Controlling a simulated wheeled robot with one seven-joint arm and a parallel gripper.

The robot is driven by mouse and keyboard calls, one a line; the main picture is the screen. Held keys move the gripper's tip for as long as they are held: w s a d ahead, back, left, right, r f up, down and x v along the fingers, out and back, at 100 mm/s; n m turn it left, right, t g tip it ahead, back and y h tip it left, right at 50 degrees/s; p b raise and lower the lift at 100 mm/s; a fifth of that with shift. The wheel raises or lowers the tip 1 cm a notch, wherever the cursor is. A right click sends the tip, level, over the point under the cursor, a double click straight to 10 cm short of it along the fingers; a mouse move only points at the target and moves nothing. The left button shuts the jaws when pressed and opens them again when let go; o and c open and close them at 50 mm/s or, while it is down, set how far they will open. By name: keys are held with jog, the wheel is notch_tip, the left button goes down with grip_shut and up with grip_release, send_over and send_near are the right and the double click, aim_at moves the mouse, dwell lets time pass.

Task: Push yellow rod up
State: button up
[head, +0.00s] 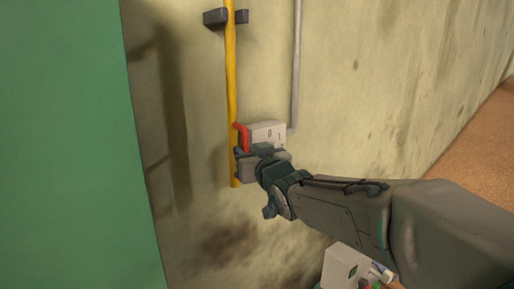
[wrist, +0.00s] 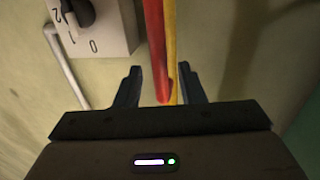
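The yellow rod (head: 231,75) runs upright along the wall in the head view, its lower end just below my gripper (head: 241,153). A red handle (head: 241,136) sits beside the rod near its lower end. In the wrist view, the yellow rod (wrist: 171,45) and the red handle (wrist: 155,45) lie side by side between the two spread fingers of my gripper (wrist: 160,82). The fingers are apart, with a visible gap on the left side. Whether a finger touches the rod or the handle cannot be told.
A grey switch box (head: 267,132) with a dial is close to the right of the rod. A grey pipe (head: 296,65) rises above it. A dark bracket (head: 216,17) is at the rod's top. Another box (head: 343,264) is low right. A green panel (head: 70,140) fills the left.

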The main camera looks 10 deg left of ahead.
jog(key=shift+x, duration=1.5)
jog(key=shift+c, duration=0.4)
